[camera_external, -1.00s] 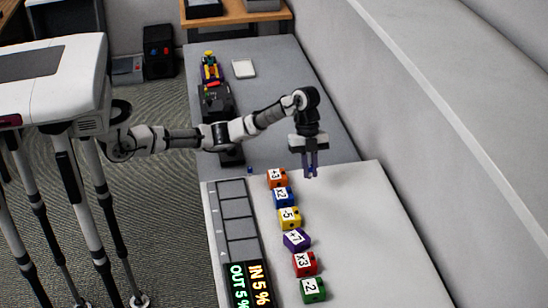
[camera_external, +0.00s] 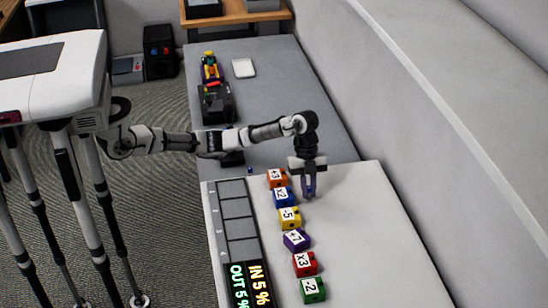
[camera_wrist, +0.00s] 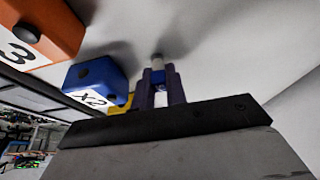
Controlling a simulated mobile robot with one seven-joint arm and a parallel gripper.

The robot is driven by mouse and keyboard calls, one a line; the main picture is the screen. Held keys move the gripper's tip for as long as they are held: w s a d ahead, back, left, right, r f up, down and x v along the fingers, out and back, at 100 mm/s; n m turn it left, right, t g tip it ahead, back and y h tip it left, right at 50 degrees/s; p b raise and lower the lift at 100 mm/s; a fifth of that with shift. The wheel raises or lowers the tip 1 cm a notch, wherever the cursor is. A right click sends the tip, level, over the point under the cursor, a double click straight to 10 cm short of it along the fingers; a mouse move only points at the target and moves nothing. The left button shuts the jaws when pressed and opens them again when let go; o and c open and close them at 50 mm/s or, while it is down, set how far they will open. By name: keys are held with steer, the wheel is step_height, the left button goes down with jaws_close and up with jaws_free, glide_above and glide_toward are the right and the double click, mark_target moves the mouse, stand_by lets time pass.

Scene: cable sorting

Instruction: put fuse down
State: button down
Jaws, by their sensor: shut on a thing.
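My gripper (camera_external: 309,193) is low over the light tabletop (camera_external: 365,235), to the right of the blue x2 block (camera_external: 283,197). In the wrist view, the purple fingers of my gripper (camera_wrist: 159,80) are shut on a small fuse (camera_wrist: 157,63) with a silver-white end and a blue part. The fuse's end sticks out past the fingertips. In the external view the fuse is too small to make out between the fingers. I cannot tell whether its end touches the tabletop.
A column of coloured number blocks runs down the table, including orange (camera_external: 277,179), yellow (camera_external: 290,218), purple (camera_external: 297,239), red (camera_external: 305,264) and green (camera_external: 313,290). Left of them is a grey slotted panel (camera_external: 238,207) with a lit display (camera_external: 247,285). The tabletop right of the blocks is clear.

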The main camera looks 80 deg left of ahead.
steer(key=c, duration=1.4)
jaws_free()
steer(key=shift+c, duration=0.2)
steer(key=v, duration=1.2)
steer(key=shift+b, duration=0.45)
steer(key=shift+o, duration=0.4)
steer(key=shift+r, duration=0.15)
